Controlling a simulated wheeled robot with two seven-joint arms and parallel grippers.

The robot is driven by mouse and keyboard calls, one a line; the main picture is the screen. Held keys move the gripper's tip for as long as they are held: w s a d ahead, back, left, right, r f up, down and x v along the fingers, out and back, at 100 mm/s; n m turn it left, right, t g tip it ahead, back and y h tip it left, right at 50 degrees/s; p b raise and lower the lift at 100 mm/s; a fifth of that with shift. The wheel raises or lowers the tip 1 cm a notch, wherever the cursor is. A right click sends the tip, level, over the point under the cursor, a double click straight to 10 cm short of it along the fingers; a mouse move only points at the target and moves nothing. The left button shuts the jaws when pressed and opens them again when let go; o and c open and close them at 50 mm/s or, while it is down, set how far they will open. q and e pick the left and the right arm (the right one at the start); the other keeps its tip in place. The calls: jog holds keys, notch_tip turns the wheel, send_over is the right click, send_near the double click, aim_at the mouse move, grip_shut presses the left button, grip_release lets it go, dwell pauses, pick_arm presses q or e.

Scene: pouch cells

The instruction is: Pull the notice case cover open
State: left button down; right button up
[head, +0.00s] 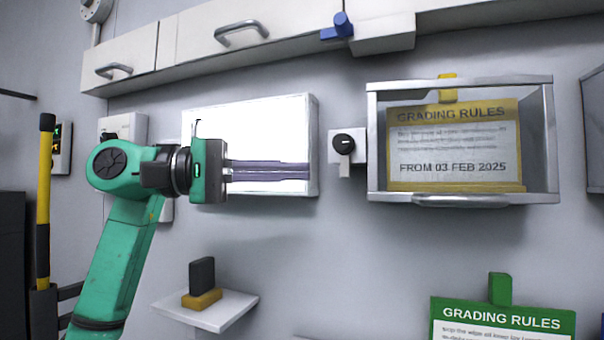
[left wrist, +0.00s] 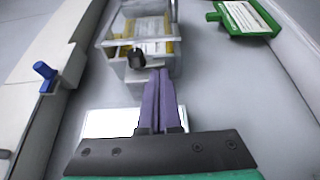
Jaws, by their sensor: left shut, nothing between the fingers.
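The notice case (head: 373,150) is a metal-framed box on the wall at the right of the head view, with a clear front cover and a grip strip (head: 460,201) along its bottom edge. The cover looks shut. Inside is a yellow-framed notice (head: 455,145) reading "GRADING RULES, FROM 03 FEB 2025". A black knob (head: 343,145) on a pale block sits just left of the case. My left gripper (head: 309,169) is shut and empty, its purple fingers pointing right, short of the knob. In the left wrist view, the fingertips (left wrist: 159,74) point towards the knob (left wrist: 137,58) and case (left wrist: 108,42).
A white panel (head: 250,125) is on the wall behind my left fingers. Cabinets with a blue latch (head: 338,27) run above. A small shelf (head: 235,310) holds a black-and-yellow object (head: 202,280). A green-framed notice (head: 500,305) is below the case. The wall between is clear.

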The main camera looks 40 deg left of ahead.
aim_at(345, 170)
pick_arm(q)
jog(key=x, duration=0.2)
jog(key=p+x, duration=0.1)
jog(key=x, duration=0.2)
jog(key=s+d+x, duration=0.1)
jog(key=x, duration=0.1)
jog(key=shift+w+d+r+p, duration=0.15)
jog(key=shift+w+r+p, duration=0.1)
jog(key=shift+p, duration=0.15)
jog(key=shift+w+f, duration=0.1)
pick_arm(e)
jog(key=shift+s+d+r, duration=0.1)
jog(key=shift+s+r, duration=0.25)
jog(key=shift+r, duration=0.2)
jog(key=shift+s+d+r, duration=0.1)
jog(key=shift+s+r, duration=0.25)
jog(key=shift+r, duration=0.2)
jog(key=shift+w+d+r, duration=0.1)
jog(key=shift+d, duration=0.2)
